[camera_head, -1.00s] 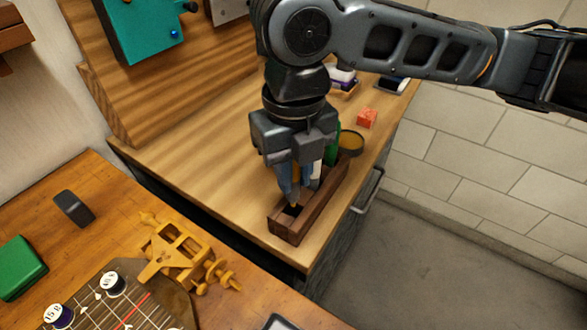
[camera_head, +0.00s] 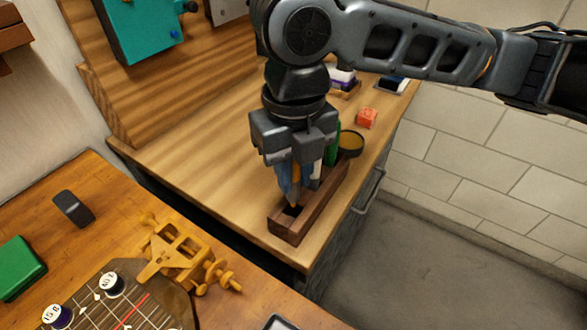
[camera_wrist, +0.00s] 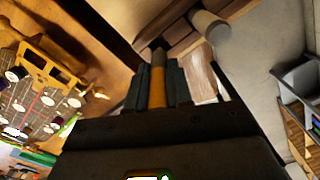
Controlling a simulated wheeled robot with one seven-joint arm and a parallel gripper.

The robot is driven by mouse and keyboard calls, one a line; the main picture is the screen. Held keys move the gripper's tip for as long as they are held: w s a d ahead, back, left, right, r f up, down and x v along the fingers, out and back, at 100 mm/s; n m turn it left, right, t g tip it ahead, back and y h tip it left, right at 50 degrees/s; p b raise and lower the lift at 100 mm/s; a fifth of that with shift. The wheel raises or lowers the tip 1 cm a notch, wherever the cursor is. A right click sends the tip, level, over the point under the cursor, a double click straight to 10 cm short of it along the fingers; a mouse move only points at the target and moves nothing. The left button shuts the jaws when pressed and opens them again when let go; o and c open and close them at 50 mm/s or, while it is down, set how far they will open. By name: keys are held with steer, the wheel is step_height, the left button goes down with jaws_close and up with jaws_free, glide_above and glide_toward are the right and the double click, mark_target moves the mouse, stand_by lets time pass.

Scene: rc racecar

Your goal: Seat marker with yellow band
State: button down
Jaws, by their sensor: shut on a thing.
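A long dark-brown wooden holder (camera_head: 315,212) with openings in its top lies near the right edge of the wooden counter. My gripper (camera_head: 294,184) is above the holder's near opening, shut on a marker with an orange-yellow band (camera_wrist: 157,92). The marker points down, its lower end at or just above that opening; I cannot tell whether it is inside. Its upper part is hidden by my fingers in the head view. A pale, white-grey marker (camera_wrist: 210,27) stands in the holder beside it.
A green item (camera_head: 334,145) and a round dark dish with a tan top (camera_head: 350,142) are by the holder's far end. A small red block (camera_head: 367,118) lies beyond. A yellow toy-like frame (camera_head: 180,252) sits on the lower table. The counter left of the holder is clear.

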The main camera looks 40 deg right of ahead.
mark_target(293, 198)
steer(key=shift+f+b, duration=2.4)
steer(key=shift+f, duration=0.5)
steer(key=c, duration=0.9)
jaws_free()
steer(key=shift+c, duration=0.2)
steer(key=shift+r, duration=0.15)
step_height(293, 198, up, 8)
steer(key=shift+f, duration=0.2)
